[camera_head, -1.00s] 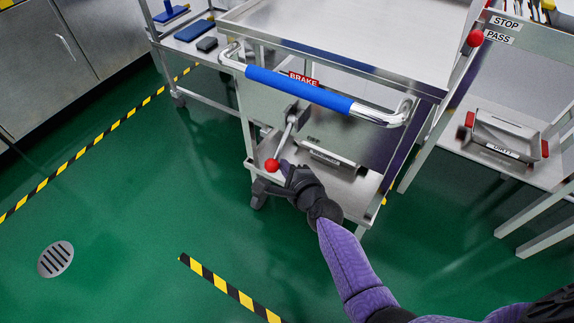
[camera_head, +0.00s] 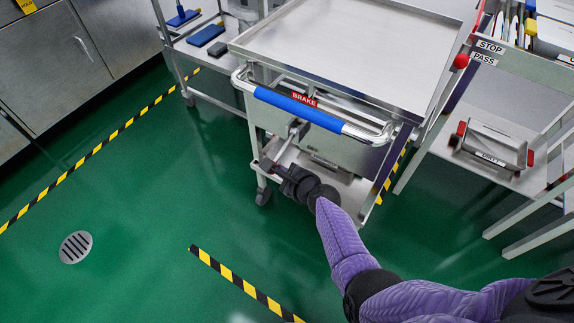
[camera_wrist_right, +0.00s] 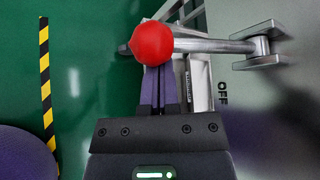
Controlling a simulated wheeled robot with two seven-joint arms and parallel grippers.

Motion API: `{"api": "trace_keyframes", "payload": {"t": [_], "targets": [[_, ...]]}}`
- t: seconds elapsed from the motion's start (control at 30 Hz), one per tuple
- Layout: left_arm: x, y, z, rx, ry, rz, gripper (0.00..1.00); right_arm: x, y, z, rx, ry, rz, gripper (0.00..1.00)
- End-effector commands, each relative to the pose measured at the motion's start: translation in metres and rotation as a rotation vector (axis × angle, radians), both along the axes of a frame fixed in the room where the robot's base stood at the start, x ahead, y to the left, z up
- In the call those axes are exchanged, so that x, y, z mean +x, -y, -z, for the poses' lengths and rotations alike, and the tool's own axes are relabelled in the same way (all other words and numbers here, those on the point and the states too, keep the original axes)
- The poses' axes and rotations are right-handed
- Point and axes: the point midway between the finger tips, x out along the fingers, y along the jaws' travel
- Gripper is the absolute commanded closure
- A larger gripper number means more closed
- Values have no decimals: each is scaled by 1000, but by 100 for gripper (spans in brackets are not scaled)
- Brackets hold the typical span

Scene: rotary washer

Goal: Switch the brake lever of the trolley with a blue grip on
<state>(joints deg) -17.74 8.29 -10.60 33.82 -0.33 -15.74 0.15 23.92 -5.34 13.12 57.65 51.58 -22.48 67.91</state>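The trolley (camera_head: 340,50) has a blue grip (camera_head: 300,108) on its handle and a red BRAKE label behind it. Its brake lever (camera_head: 284,148) slopes down and left from a bracket under the handle. In the right wrist view the lever's red ball knob (camera_wrist_right: 152,42) is at the left end of the metal rod (camera_wrist_right: 205,46). The panel beside it reads OFF (camera_wrist_right: 222,93). My right gripper (camera_head: 272,168) is at the knob end, and hides most of the knob in the head view. Its fingers (camera_wrist_right: 158,88) are together; the knob covers their tips, so contact is unclear. My left gripper is out of view.
A rack (camera_head: 500,60) marked STOP and PASS stands close on the trolley's right, with a labelled metal bin (camera_head: 492,148) on its lower shelf. A shelf with blue items (camera_head: 206,36) stands behind left. Green floor with striped tape (camera_head: 245,286) and a drain (camera_head: 76,247) is open at front left.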

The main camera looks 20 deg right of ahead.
Motion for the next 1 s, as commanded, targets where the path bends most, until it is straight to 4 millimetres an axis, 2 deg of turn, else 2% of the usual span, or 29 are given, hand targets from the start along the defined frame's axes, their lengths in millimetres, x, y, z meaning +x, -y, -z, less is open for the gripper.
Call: {"api": "trace_keyframes", "payload": {"t": [0.03,0.2,0.4,0.67,1.0], "targets": [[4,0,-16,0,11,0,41,1,-1,-17,35,-19,0,100],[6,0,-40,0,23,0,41,-1,-4,-32,163,-119,0,100],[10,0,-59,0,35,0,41,-2,-5,-48,310,-237,-1,100],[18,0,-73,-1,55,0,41,0,-2,-66,472,-363,1,100],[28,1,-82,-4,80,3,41,3,3,-81,465,-360,1,100]]}}
